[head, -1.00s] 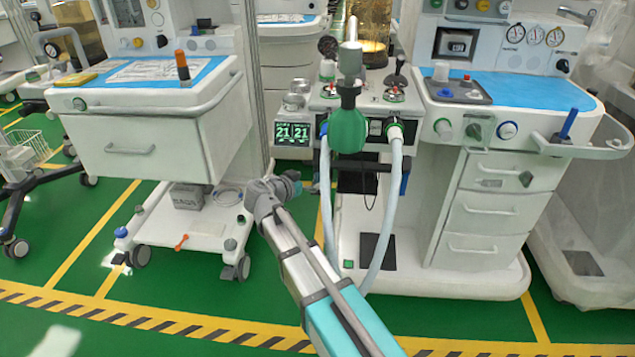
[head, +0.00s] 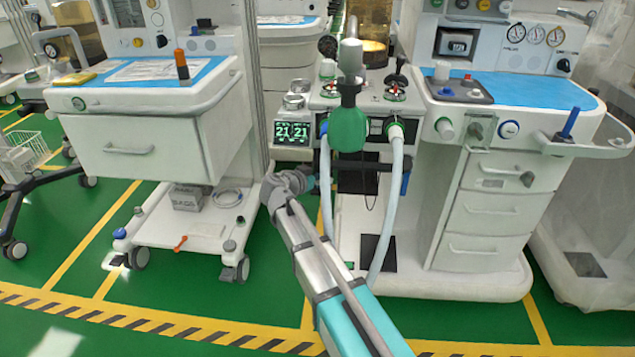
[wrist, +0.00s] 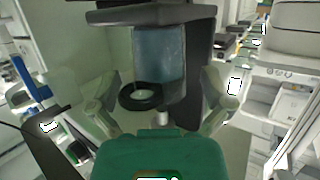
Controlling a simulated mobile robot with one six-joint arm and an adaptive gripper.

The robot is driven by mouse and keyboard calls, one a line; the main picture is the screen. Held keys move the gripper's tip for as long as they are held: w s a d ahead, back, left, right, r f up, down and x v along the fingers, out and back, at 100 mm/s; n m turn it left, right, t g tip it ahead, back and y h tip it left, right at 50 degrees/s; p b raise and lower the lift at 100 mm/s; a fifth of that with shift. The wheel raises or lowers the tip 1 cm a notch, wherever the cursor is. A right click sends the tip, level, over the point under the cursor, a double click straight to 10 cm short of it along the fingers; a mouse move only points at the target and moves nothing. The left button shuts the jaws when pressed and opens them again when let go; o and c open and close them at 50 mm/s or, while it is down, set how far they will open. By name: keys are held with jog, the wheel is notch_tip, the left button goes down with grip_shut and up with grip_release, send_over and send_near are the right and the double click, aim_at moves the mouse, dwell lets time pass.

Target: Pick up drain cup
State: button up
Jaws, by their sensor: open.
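In the wrist view, a bluish translucent cup (wrist: 160,52), which looks like the drain cup, hangs upright under a dark bracket (wrist: 150,13). A dark ring (wrist: 140,97) sits at its lower left. My gripper (wrist: 160,88) is open. Its pale fingers stand to the left and right of the cup and ring, and nothing is held. I cannot tell whether the fingers touch anything. In the head view, my grey wrist (head: 287,188) is at the left side of the central machine, below its screens. The cup cannot be made out there.
A white drawer cart (head: 150,150) stands to the left. Green floor (head: 180,290) is clear in front.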

dwell(0.5)
jog(key=c, duration=1)
